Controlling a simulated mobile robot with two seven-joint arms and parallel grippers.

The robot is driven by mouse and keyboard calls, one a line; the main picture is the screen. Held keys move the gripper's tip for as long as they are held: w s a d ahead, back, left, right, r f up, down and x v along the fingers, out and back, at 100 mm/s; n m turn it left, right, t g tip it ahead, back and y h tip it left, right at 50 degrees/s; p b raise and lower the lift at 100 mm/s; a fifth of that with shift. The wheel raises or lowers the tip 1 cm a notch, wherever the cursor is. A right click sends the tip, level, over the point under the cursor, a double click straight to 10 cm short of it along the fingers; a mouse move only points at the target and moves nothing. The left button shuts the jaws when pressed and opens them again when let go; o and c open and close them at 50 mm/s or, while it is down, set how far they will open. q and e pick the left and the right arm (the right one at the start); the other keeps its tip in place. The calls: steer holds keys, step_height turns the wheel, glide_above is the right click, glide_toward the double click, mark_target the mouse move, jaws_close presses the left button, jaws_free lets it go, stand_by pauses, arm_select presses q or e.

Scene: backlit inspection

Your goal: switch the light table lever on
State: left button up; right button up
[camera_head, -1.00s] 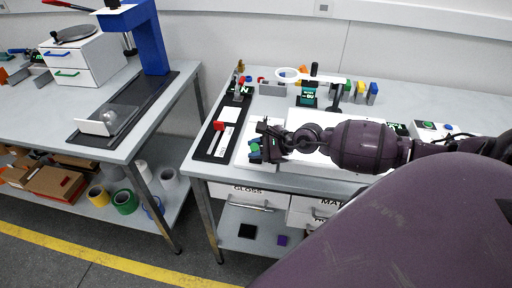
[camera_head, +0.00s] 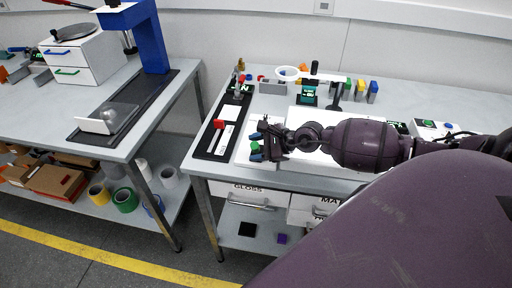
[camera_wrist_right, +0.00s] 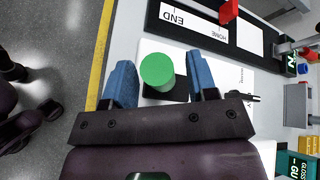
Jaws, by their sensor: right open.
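The light table (camera_head: 305,153) is a bright white panel on the right-hand bench, partly hidden by my right arm. A green round knob, which looks like its lever (camera_head: 255,147), is at the panel's left side. In the wrist view the green knob (camera_wrist_right: 157,69) stands above a dark base on a white surface. My right gripper (camera_head: 256,147) is open, with one blue finger on each side of the knob. In the wrist view the right gripper (camera_wrist_right: 161,80) shows gaps beside the knob, so it is not clamped. My left gripper is not in view.
A black rail with a red slider (camera_head: 218,125) and END and HOME labels lies left of the panel. A ring-shaped magnifier (camera_head: 287,75) and several small coloured blocks stand behind it. Another bench with a blue press (camera_head: 152,45) is at left, across a gap.

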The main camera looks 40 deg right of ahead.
steer(key=v, duration=1)
steer(key=shift+s+r+b, duration=0.2)
steer(key=shift+b, duration=0.25)
steer(key=shift+d, duration=0.1)
